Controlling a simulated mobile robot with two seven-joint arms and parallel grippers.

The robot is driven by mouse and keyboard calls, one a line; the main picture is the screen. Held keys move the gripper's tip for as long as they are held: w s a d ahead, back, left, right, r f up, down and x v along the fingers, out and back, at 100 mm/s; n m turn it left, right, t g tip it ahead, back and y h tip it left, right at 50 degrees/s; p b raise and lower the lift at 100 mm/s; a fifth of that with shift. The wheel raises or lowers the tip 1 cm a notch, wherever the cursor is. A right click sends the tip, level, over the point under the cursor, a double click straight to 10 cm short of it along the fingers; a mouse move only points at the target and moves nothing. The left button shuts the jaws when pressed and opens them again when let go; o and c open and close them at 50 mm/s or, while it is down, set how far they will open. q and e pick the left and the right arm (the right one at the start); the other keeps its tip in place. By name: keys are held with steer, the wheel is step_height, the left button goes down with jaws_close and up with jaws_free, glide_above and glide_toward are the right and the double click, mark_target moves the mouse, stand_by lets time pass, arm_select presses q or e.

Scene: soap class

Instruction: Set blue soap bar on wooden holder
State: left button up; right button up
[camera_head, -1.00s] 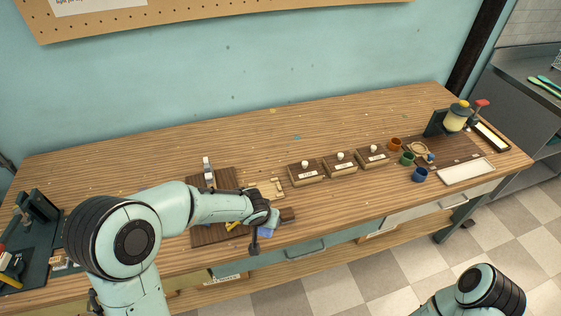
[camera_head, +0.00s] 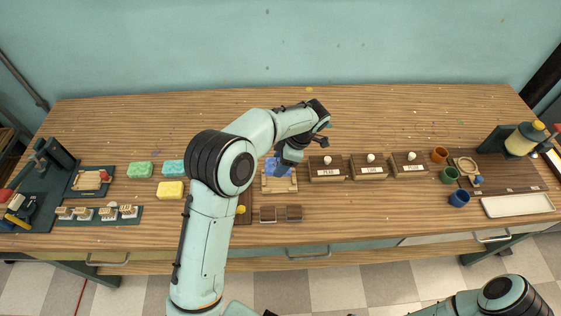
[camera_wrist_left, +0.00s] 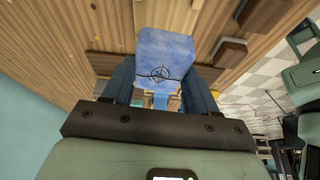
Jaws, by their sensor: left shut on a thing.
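The blue soap bar (camera_head: 271,168) is held between the fingers of my left gripper (camera_head: 284,163), at the back part of the pale wooden holder (camera_head: 281,187). I cannot tell whether the bar touches the holder or hangs just above it. In the left wrist view the bar (camera_wrist_left: 166,52), with a dark round stamp on its face, sits between the two blue fingers of my left gripper (camera_wrist_left: 160,88). The front slats of the holder show in the head view; its back is hidden by the bar and gripper. My right gripper is out of view.
Labelled wooden boxes (camera_head: 368,166) stand just right of the holder. Green, teal and yellow (camera_head: 171,190) bars lie left of my arm. Coloured cups (camera_head: 459,198) and a white tray (camera_head: 517,205) are at right. The back is clear.

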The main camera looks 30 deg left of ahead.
arm_select(q)
steer(key=shift+n, duration=0.5)
steer(key=shift+f+b, duration=0.9)
steer(key=shift+f, duration=1.9)
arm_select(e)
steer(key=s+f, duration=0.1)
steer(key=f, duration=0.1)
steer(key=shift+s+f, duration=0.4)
arm_select(q)
steer(key=shift+w, duration=0.1)
steer(key=shift+d+b, duration=0.1)
steer(key=shift+b, duration=0.25)
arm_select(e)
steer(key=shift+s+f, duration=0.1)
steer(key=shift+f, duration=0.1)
arm_select(q)
steer(key=shift+f+b, duration=0.35)
steer(key=shift+f, duration=0.2)
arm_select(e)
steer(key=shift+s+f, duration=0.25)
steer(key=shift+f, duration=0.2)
